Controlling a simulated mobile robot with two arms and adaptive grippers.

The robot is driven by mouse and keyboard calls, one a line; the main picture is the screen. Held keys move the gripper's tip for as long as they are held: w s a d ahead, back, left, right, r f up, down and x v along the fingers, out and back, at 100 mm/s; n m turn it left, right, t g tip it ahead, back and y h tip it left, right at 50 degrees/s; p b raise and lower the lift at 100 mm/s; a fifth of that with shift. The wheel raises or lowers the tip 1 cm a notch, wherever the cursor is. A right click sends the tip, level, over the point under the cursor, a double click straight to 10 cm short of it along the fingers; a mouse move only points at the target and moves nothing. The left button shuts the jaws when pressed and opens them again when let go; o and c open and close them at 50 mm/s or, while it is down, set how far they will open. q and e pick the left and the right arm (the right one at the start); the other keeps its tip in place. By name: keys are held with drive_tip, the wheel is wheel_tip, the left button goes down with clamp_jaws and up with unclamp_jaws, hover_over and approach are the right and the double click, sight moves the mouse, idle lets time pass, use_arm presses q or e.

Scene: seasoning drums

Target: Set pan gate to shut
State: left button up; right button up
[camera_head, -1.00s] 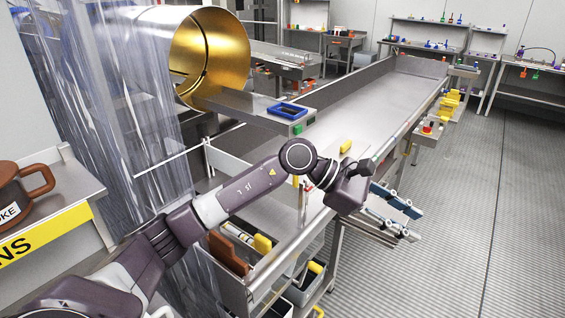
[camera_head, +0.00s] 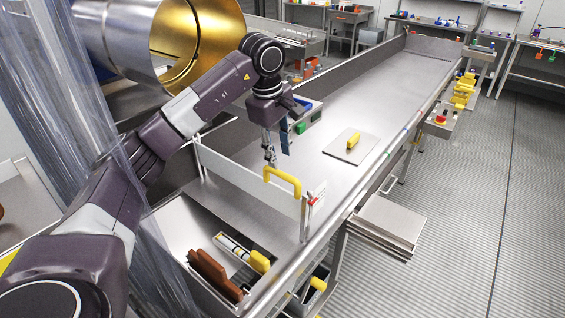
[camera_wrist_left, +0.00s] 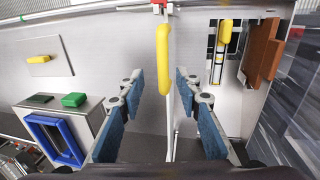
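The pan gate (camera_head: 222,165) is a thin upright whitish panel standing across the near part of the long metal pan (camera_head: 375,85). It has a yellow bar handle (camera_head: 284,180) along its top. A small red-and-white piece (camera_head: 312,200) is at its right end. My left gripper (camera_head: 270,154) is just above and behind the handle in the head view. In the left wrist view, its blue-padded fingers (camera_wrist_left: 158,95) are open and apart. The yellow handle (camera_wrist_left: 163,60) shows ahead between them, not gripped. The gate shows edge-on there. My right gripper is out of view.
A flat plate with a yellow grip (camera_head: 351,142) lies in the pan beyond the gate. A blue-framed box with a green button (camera_head: 301,127) is at the pan's left side. A bin with brown and yellow-handled tools (camera_head: 217,268) is nearer. A gold-lined drum (camera_head: 190,40) stands behind my arm.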

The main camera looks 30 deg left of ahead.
sight(283, 173)
use_arm(q)
drive_tip(key=shift+s+d+f+p, duration=0.2)
drive_tip(key=shift+d+f+p, duration=0.05)
drive_tip(key=shift+f, duration=0.25)
drive_tip(key=shift+s+d+f+p, duration=0.2)
drive_tip(key=shift+d+f, duration=0.05)
drive_tip(key=shift+f, duration=0.2)
drive_tip(key=f, duration=0.2)
drive_tip(key=shift+w+a+f+p, duration=0.15)
drive_tip(key=shift+w+f+p, duration=0.2)
drive_tip(key=shift+w, duration=0.05)
drive_tip(key=shift+w+f, duration=0.25)
drive_tip(key=shift+f, duration=0.4)
drive_tip(key=shift+a, duration=0.1)
drive_tip(key=c, duration=0.8)
clamp_jaws()
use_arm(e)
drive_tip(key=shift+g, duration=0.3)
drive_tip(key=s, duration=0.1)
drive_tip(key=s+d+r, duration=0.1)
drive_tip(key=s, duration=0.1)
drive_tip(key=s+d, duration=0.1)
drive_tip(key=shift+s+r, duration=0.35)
